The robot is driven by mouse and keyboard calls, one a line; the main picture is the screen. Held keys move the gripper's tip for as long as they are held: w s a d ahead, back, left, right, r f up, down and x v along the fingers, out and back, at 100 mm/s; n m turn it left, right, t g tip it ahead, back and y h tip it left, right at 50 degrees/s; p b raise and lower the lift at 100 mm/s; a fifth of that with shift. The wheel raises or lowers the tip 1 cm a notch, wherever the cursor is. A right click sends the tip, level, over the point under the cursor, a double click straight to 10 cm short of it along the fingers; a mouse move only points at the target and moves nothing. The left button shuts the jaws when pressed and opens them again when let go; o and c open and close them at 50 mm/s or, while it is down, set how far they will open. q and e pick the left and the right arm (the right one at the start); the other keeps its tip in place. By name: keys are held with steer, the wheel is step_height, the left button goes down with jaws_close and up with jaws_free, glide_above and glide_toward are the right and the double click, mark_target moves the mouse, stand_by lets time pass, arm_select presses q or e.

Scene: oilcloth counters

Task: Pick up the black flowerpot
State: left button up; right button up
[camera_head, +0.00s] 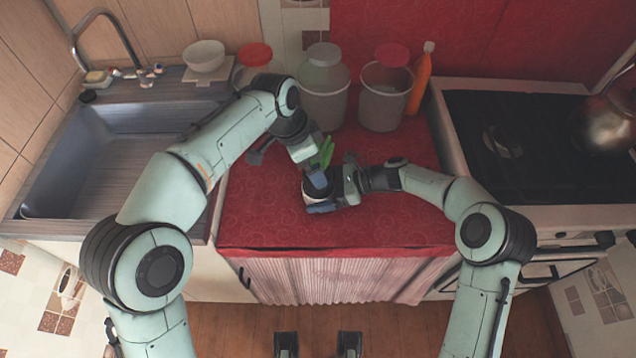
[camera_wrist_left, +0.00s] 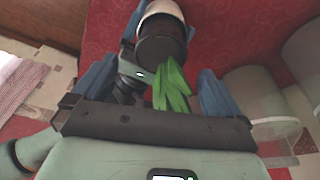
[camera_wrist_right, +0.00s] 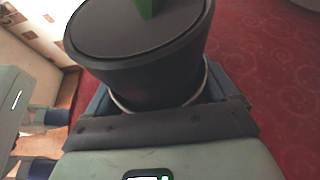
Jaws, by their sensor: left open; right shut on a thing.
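The black flowerpot (camera_head: 313,188) is over the red counter in the head view, partly hidden by my grippers. Its dark body with a lighter band shows in the left wrist view (camera_wrist_left: 162,45), and it fills the top of the right wrist view (camera_wrist_right: 145,60). Green leaves (camera_head: 325,152) rise from it. My right gripper (camera_head: 325,197) is shut on the pot from the right side. My left gripper (camera_head: 312,165) is open beside the plant; the leaves show between its fingers in the left wrist view (camera_wrist_left: 172,88). Whether the pot touches the counter is unclear.
The red counter (camera_head: 260,215) is clear in front and at left. Lidded containers (camera_head: 323,95) (camera_head: 383,100) and an orange bottle (camera_head: 420,80) stand behind. A sink (camera_head: 110,145) lies left, with a white bowl (camera_head: 204,55) near it. A stove (camera_head: 530,140) with a kettle (camera_head: 606,120) is right.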

arm_select(q)
steer(key=x, duration=0.8)
steer(key=shift+w+a, duration=0.1)
steer(key=shift+a, duration=0.05)
steer(key=shift+r, duration=0.1)
steer(key=shift+c, duration=0.3)
steer(key=c, duration=1)
